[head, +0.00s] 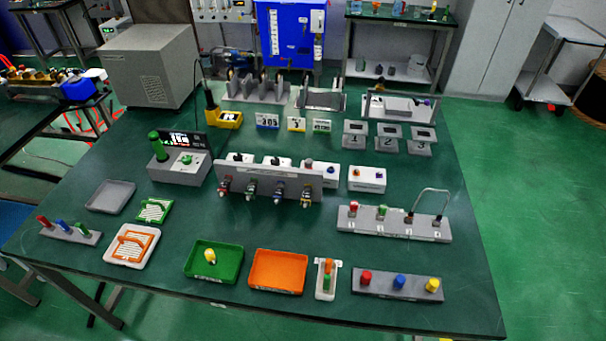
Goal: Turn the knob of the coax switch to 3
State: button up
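No label naming a coax switch can be read from here. A grey box (180,167) with a dark panel at its back stands at the left middle of the green table. It carries a small green knob (187,159) on top and a taller green cylinder (155,144) at its left end. It may be the coax switch, but I cannot tell for sure. The knob's pointing direction is too small to read. My gripper is not in view.
A grey rack with several coloured connectors (268,182) stands right of the box. Green (213,263) and orange (278,272) trays lie along the front. A large grey cabinet (150,65) stands behind left. Numbered grey stands (388,135) are at the back right.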

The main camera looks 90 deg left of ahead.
aim_at(275, 161)
jog(key=z, duration=0.35)
jog(key=k, duration=2.85)
jog(key=u, duration=1.05)
